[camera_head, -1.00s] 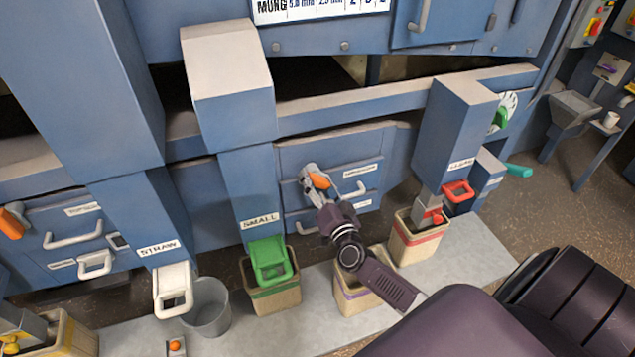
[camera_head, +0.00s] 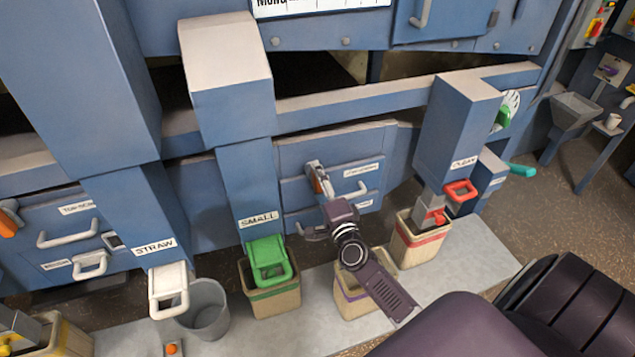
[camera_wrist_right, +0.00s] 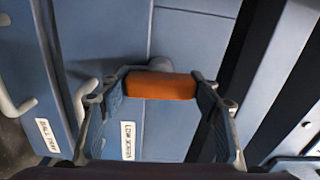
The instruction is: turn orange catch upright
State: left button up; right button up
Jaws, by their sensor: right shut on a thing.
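The orange catch (camera_wrist_right: 160,86) lies crosswise between the two fingers of my right gripper (camera_wrist_right: 162,100) in the right wrist view, its ends at the fingers. It sits against a blue panel (camera_wrist_right: 170,125). In the head view my right gripper (camera_head: 318,205) is at the blue drawer front in the middle, shut on the catch. Only a small strip of orange (camera_head: 320,187) shows there, partly hidden by the gripper, so its exact tilt is hard to read. Another orange catch (camera_head: 8,222) is at the far left edge. My left gripper is not in view.
Chutes with a white gate (camera_head: 168,290), a green gate (camera_head: 269,260) and a red gate (camera_head: 460,190) stand to either side. A bin (camera_head: 360,300) stands below my right arm.

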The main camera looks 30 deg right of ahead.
jog(key=shift+m, duration=0.5)
jog(key=o, duration=1.2)
jog(key=shift+c, duration=0.2)
jog(key=v, duration=1.2)
jog(key=s+a+f+n+g+y, duration=0.1)
jog(key=s+a+f+n+g, duration=0.25)
jog(key=f, duration=0.85)
jog(key=s+a+f+n+g+y, duration=0.25)
jog(key=s+f+n, duration=0.25)
jog(key=f, duration=0.6)
jog(key=s+a+f+n+g+y, duration=0.15)
jog(key=s+a+f+n, duration=0.3)
jog(key=f, duration=0.75)
jog(key=s+f+n+g, duration=0.4)
jog(key=s+f, duration=0.4)
jog(key=s, duration=0.6)
jog(key=s+a+f+n+g+h, duration=0.1)
jog(key=s+f+n+g, duration=0.4)
jog(key=s, duration=0.9)
notch_tip(320, 180, down, 3)
jog(key=shift+r+n+b, duration=0.1)
jog(key=shift+n+b, duration=0.25)
jog(key=shift+n, duration=0.35)
